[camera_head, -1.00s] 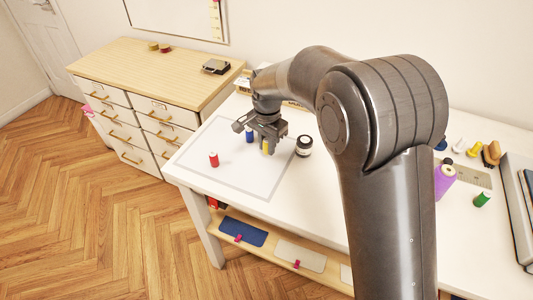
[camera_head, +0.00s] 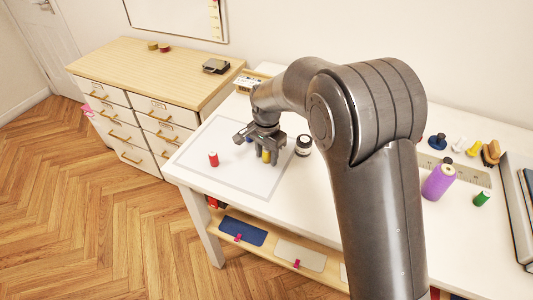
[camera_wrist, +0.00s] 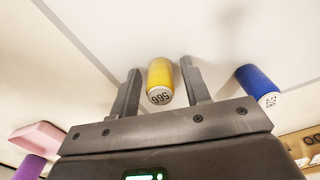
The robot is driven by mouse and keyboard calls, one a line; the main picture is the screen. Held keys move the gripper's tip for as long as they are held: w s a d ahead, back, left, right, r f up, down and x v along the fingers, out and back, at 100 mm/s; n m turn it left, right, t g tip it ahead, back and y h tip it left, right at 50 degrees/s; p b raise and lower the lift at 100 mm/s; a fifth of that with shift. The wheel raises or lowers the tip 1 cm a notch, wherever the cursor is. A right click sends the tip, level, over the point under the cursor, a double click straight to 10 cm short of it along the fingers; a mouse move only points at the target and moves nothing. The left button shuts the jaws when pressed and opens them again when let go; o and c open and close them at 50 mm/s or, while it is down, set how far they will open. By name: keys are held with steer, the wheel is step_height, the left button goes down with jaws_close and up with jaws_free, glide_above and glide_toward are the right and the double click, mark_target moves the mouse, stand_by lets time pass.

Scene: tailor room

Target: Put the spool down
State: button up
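The yellow spool (camera_head: 266,156) stands upright on the pale mat (camera_head: 225,170) on the white table. It also shows in the wrist view (camera_wrist: 160,76), its end marked with a number. My gripper (camera_head: 267,160) is lowered around it, one finger on each side. In the wrist view my gripper (camera_wrist: 161,82) is open, with a gap between the spool and each finger. The spool's base seems to rest on the mat.
A red spool (camera_head: 213,159) stands left on the mat. A blue spool (camera_wrist: 259,86) stands close beside my gripper. A dark-lidded jar (camera_head: 303,146) is just right. The mat's front is clear.

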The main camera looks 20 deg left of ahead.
steer(key=shift+r, duration=0.15)
step_height(320, 180, up, 12)
stand_by(0.5)
steer(key=s+d+r+t, duration=0.15)
steer(key=d+r, duration=0.25)
steer(key=d, duration=0.4)
steer(key=s+d+r+n+y, duration=0.1)
steer(key=s+d+r, duration=0.15)
steer(key=d, duration=0.65)
steer(key=s+d+r+t, duration=0.1)
steer(key=d+r, duration=0.3)
steer(key=d, duration=0.4)
steer(key=s+d+f+n+t+h, duration=0.1)
steer(key=s+d+f+n+t, duration=0.1)
steer(key=s+d, duration=1.3)
steer(key=shift+d+t, duration=0.5)
steer(key=shift+t, duration=0.05)
